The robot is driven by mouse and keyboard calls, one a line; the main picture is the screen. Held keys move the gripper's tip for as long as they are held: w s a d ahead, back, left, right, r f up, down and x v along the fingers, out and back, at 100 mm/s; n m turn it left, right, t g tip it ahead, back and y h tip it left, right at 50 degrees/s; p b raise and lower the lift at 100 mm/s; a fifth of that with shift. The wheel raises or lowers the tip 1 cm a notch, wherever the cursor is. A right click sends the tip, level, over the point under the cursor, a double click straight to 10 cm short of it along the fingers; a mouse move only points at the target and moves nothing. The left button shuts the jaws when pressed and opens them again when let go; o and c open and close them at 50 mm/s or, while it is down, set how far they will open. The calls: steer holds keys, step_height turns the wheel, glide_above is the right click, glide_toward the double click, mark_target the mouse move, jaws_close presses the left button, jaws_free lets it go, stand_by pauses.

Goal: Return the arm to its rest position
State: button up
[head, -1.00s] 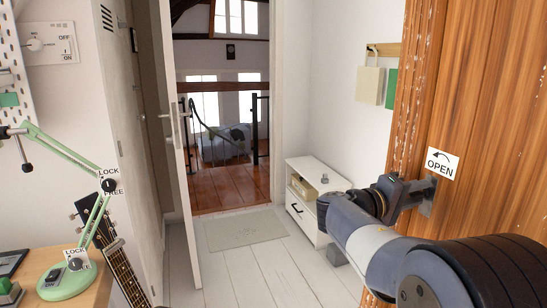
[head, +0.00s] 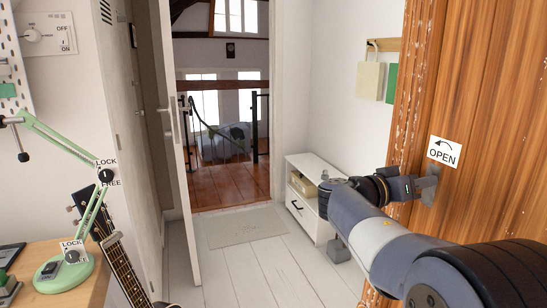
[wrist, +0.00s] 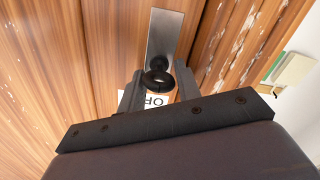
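My gripper (head: 420,187) is at the wooden door on the right, beside a small metal plate (head: 430,186). The arm stretches out from the lower right corner. In the wrist view my gripper (wrist: 158,80) has its two grey fingers apart, one on each side of a dark round knob (wrist: 157,85). The knob stands in front of the metal plate (wrist: 165,32). Whether the fingers touch the knob is hard to see. A white OPEN label (head: 444,151) is on the door just above and right of the plate.
The wooden door (head: 490,90) closely flanks the arm on the right. A low white cabinet (head: 306,210) stands beyond the gripper. A green lamp (head: 70,270) and a guitar (head: 122,260) are at the left.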

steer(key=m+p, duration=0.2)
steer(key=m, duration=0.3)
steer(key=shift+r, duration=0.1)
steer(key=shift+v, duration=1.25)
